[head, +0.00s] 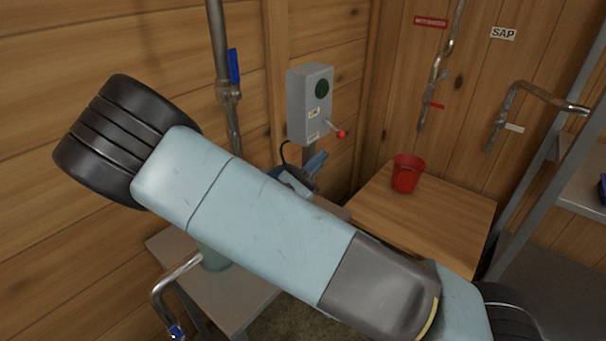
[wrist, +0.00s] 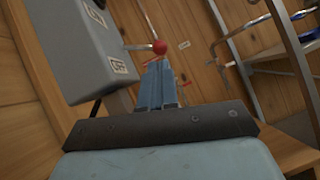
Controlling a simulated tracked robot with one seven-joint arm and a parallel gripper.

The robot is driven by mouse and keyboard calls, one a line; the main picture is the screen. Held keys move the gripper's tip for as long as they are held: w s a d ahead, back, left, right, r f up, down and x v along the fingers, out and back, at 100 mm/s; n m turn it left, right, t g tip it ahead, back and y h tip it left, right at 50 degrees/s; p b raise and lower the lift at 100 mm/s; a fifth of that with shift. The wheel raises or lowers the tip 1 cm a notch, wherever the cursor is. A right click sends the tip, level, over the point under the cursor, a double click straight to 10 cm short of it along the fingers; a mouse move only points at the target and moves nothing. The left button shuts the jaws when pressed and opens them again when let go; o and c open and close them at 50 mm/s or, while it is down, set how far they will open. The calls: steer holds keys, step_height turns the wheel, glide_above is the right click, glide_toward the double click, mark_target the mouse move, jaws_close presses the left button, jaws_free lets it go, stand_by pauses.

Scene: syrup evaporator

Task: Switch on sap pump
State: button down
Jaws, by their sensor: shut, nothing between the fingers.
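A grey switch box (head: 298,108) is on a post by the wall, with a dark green round part (head: 322,89) on its front. A short lever ending in a red knob (head: 340,134) sticks out low on the box, slanting down. In the wrist view the box (wrist: 80,62) shows an OFF label (wrist: 118,66) close to the lever and another label higher up. My gripper (head: 318,160) is below the box, partly hidden by my arm. In the wrist view my gripper (wrist: 157,66) is shut and empty, its tips just below the red knob (wrist: 159,46) in the picture. I cannot tell whether they touch.
A red cup (head: 405,173) stands on a wooden table (head: 440,215) to the right. Pipes run down the walls, one with a blue handle (head: 234,66). A metal-framed shelf (head: 540,160) stands at the right. A grey bench (head: 225,295) is below my arm.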

mark_target(334, 128)
steer(key=shift+x, duration=2.25)
